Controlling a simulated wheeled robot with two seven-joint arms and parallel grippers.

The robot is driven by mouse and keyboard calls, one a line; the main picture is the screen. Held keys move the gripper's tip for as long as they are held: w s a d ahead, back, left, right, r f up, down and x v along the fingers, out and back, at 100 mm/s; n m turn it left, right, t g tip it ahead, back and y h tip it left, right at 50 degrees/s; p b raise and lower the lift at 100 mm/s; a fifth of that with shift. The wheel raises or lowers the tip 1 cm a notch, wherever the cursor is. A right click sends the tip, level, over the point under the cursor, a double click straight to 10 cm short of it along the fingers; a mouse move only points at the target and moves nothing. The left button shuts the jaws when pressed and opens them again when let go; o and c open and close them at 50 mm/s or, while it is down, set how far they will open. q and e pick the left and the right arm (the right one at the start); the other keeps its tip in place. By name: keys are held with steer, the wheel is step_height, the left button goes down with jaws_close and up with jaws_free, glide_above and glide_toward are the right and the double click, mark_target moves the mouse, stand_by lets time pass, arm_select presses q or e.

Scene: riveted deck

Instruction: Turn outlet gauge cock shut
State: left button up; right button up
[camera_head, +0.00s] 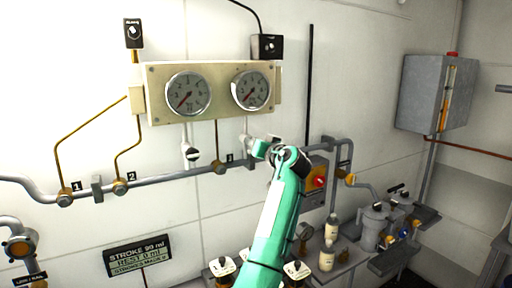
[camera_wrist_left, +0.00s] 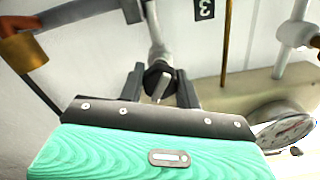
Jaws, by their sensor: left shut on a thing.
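The gauge panel (camera_head: 213,91) on the wall carries a left gauge (camera_head: 188,93) and a right gauge (camera_head: 250,88). A cock with a dark handle (camera_head: 192,154) hangs below the left gauge. My left gripper (camera_head: 259,147) is at the cock below the right gauge and hides most of it. In the left wrist view, the cock's dark hub and small handle (camera_wrist_left: 158,83) sit between the two dark fingers of my left gripper (camera_wrist_left: 160,85), which is shut on the handle. I cannot read the handle's exact angle. My right gripper is out of view.
A grey pipe (camera_head: 160,181) runs along the wall below the panel. An orange box with a red knob (camera_head: 319,181) is right of my arm. A grey cabinet (camera_head: 421,93) hangs at right. Bottles (camera_head: 327,256) and pots stand below. A stroke sign (camera_head: 139,256) is at lower left.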

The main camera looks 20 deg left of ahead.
arm_select(q)
steer(key=m, duration=0.3)
steer(key=shift+r, duration=0.1)
steer(key=m, duration=0.2)
steer(key=shift+m+p, duration=0.3)
steer(key=shift+p, duration=0.1)
steer(key=m, duration=0.2)
steer(key=shift+m+p, duration=0.3)
steer(key=shift+p, duration=0.1)
steer(key=shift+m+p, duration=0.6)
steer(key=shift+m, duration=0.9)
steer(key=o, duration=1)
steer(key=shift+w, duration=0.1)
